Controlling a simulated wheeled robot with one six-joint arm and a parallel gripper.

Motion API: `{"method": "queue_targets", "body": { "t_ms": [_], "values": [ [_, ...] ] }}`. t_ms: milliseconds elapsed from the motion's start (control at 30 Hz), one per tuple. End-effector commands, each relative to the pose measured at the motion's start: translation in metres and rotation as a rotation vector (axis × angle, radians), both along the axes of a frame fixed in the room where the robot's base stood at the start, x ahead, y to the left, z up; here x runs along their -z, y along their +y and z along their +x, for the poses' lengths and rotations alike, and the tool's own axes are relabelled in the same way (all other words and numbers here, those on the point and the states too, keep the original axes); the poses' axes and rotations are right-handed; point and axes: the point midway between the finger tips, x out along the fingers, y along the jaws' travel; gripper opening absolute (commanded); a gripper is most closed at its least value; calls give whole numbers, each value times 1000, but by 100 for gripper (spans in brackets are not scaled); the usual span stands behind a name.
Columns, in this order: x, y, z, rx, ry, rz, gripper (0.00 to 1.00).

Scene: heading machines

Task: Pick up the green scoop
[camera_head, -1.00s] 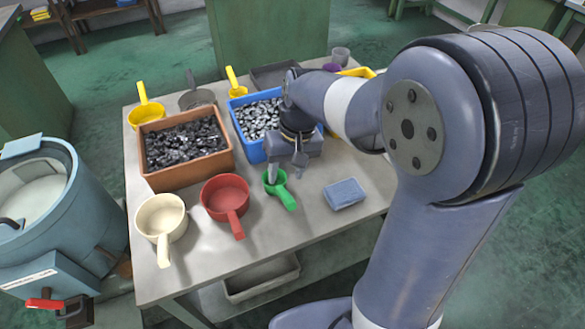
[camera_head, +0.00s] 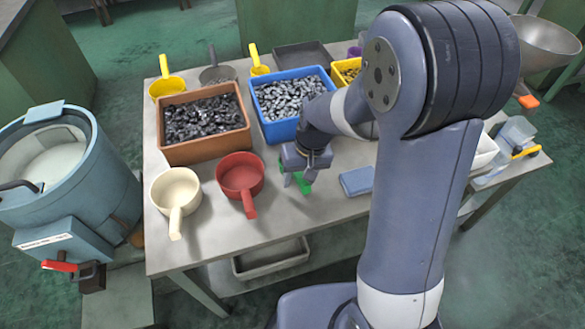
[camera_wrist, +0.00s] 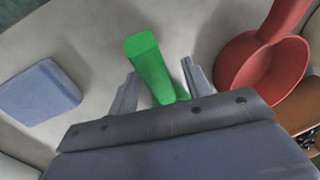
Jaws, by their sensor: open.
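The green scoop (camera_head: 305,180) is on the grey table, mostly hidden behind my gripper in the head view. In the wrist view its handle (camera_wrist: 149,66) points away from my gripper, and its bowl is hidden below the gripper body. My gripper (camera_head: 297,186) is open, pointing down over the scoop. In the wrist view its two fingers stand on either side of the green handle (camera_wrist: 160,84), with gaps on both sides. I cannot tell how far above the table the fingertips are.
A red scoop (camera_head: 240,175) lies close to the left, with a cream scoop (camera_head: 176,195) beyond it. A blue-grey block (camera_head: 357,181) lies to the right. A blue bin (camera_head: 283,131) and a brown bin (camera_head: 206,154) stand behind. The table front is clear.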

Motion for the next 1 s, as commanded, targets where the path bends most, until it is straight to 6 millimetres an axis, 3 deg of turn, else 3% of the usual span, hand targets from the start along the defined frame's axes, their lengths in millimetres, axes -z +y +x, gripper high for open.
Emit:
{"method": "queue_targets", "body": {
  "t_ms": [233, 800, 1000],
  "values": [
    [2, 0, 0, 0, 0, 0, 47],
    [2, 0, 0, 0, -1, 0, 1],
    [2, 0, 0, 0, -1, 0, 0]
  ]
}}
